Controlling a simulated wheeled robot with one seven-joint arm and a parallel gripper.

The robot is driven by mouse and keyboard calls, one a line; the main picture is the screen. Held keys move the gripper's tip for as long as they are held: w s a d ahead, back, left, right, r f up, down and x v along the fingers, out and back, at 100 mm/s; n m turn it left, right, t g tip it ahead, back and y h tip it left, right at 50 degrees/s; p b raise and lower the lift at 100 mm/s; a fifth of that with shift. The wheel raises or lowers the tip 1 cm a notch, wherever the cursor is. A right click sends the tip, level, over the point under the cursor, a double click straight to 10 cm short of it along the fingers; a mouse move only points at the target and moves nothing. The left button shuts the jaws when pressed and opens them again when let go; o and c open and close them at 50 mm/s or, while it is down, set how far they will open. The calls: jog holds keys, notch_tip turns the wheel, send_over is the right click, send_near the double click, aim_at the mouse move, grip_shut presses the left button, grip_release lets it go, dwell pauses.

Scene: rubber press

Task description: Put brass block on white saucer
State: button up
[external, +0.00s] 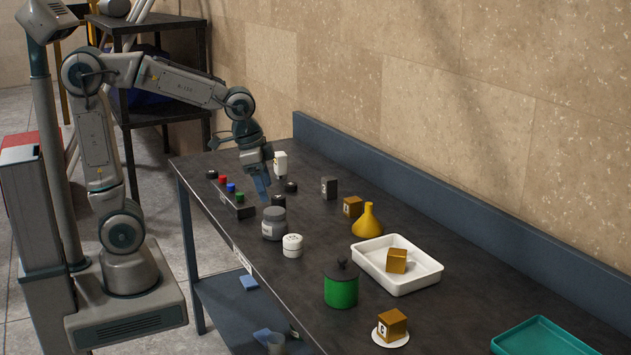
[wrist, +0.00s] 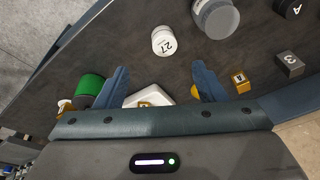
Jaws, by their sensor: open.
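Three brass-coloured blocks show on the dark bench. One brass block (external: 392,324) sits on the white saucer (external: 379,340) at the front. A second brass block (external: 397,260) lies in the white tray (external: 427,279). A third brass block (external: 351,206) stands on the bench behind the yellow flask (external: 368,224); it also shows in the wrist view (wrist: 240,83). My gripper (external: 263,190) is open and empty above the far part of the bench, apart from all three blocks. In the wrist view its fingers (wrist: 160,70) are spread, with the tray beyond them.
A grey jar (external: 274,223), a white jar (external: 292,246) and a green pot (external: 341,287) stand along the near side. A dark grey block (external: 329,188) stands toward the wall. A teal tray (external: 541,340) lies at front right. The bench's right strip is mostly clear.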

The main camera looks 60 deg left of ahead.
jog(key=s+a+f+n, duration=0.3)
jog(key=s+a+n, duration=0.2)
jog(key=s+a, duration=0.4)
jog(key=shift+s+a+f+n+y, duration=0.3)
jog(key=shift+s+a+n, duration=0.1)
jog(key=shift+s, duration=0.65)
